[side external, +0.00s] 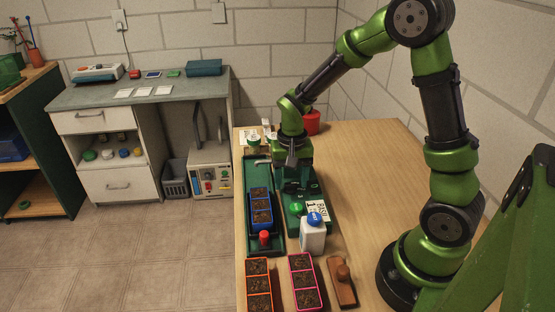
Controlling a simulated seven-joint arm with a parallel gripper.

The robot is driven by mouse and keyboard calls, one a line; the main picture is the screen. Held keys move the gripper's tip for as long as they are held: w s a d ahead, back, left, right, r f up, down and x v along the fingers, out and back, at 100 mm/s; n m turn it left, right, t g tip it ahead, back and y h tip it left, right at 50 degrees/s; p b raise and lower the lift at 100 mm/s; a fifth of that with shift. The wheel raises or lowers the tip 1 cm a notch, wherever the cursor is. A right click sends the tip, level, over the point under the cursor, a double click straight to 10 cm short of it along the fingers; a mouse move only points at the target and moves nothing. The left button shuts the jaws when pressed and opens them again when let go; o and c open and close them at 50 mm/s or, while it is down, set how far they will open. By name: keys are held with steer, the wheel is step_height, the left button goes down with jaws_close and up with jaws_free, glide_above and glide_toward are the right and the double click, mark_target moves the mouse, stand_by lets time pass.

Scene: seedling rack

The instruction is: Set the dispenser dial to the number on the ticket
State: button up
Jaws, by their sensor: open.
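A dark green device (293,218) that looks like the dispenser stands on the wooden table. A white card with a dark "1" (318,209) lies at its near right; I cannot tell whether it is the ticket. My gripper (292,166) points down over the device's far part, and its fingers are too small to make out clearly. I cannot tell whether it touches the device. No dial face can be read; the arm covers part of the device. A round green knob or cap (297,209) shows at the device's near end. Another white card (249,136) stands at the table's far left.
A green tray (251,178) left of the device holds a blue seedling pot strip (261,208) and a red knob (264,238). A white bottle with blue cap (312,238) stands close in front. Orange (258,284) and pink (303,282) strips lie nearer. The table's right is clear.

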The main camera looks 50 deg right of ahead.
steer(key=shift+f, duration=0.1)
steer(key=c, duration=1.1)
steer(key=shift+o, duration=0.3)
steer(key=shift+n, duration=0.3)
steer(key=n, duration=0.4)
steer(key=shift+n, duration=0.3)
steer(key=n, duration=0.4)
steer(key=shift+n, duration=0.3)
steer(key=o, duration=1)
steer(key=shift+o, duration=0.2)
